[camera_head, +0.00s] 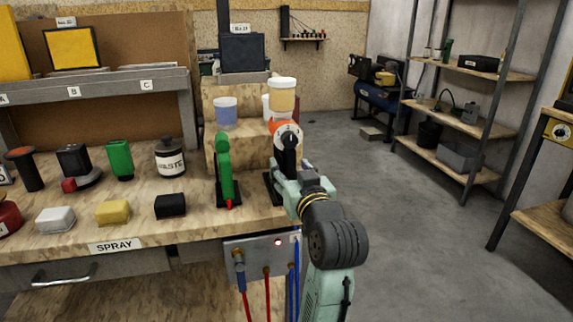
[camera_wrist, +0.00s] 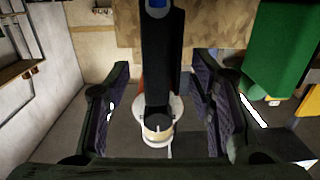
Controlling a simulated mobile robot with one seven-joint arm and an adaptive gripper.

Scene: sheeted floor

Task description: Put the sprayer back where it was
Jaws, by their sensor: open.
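A black sprayer (camera_head: 289,147) with an orange and white round top stands upright at the right end of the bench. A black stand (camera_head: 270,189) shows at its lower left; my gripper hides whether the sprayer sits in it. My gripper (camera_head: 291,178) is at the sprayer's lower part. In the wrist view, the black sprayer (camera_wrist: 162,65) runs between the two open fingers of my gripper (camera_wrist: 167,112), with visible gaps on both sides. A green sprayer (camera_head: 224,165) with a red tip stands in a similar black stand to the left.
The bench (camera_head: 190,216) carries a SPRAY label (camera_head: 114,246) and several blocks and containers to the left. Cups stand on a wooden block (camera_head: 225,141) behind the sprayers. A hose panel (camera_head: 262,258) hangs below the bench edge. Open floor (camera_head: 400,220) lies to the right.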

